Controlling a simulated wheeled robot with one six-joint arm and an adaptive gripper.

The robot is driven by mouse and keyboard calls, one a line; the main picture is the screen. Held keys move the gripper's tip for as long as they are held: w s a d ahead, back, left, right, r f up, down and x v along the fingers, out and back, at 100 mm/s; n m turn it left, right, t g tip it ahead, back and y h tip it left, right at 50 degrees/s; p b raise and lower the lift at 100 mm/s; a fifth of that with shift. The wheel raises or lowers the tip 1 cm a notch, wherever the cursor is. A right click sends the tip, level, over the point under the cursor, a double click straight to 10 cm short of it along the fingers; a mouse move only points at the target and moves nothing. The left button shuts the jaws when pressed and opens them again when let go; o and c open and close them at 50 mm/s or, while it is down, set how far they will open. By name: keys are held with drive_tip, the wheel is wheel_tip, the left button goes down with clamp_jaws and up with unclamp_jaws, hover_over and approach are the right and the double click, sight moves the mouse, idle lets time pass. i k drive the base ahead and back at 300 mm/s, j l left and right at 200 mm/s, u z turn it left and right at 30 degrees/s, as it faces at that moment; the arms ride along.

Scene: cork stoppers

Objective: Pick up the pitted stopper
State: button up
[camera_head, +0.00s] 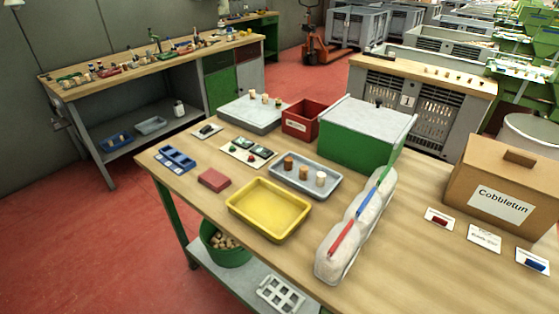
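Three cork stoppers stand upright in a grey tray (333,189) in the middle of the table: a darker brown stopper (288,163), a tan stopper (304,172) and a pale stopper (320,179). Three more small stoppers (265,98) stand on a flat grey slab at the back left of the table. All are too small for me to tell which one is pitted. My gripper is not in view.
An empty yellow tray (268,208), a red block (214,180) and a blue holder (177,160) lie nearby. A red bin (301,118) and green box (357,138) stand behind. A white bundle (352,225) and cardboard box (505,184) are right.

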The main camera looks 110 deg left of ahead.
sight(303, 173)
drive_tip(key=u, duration=2.7)
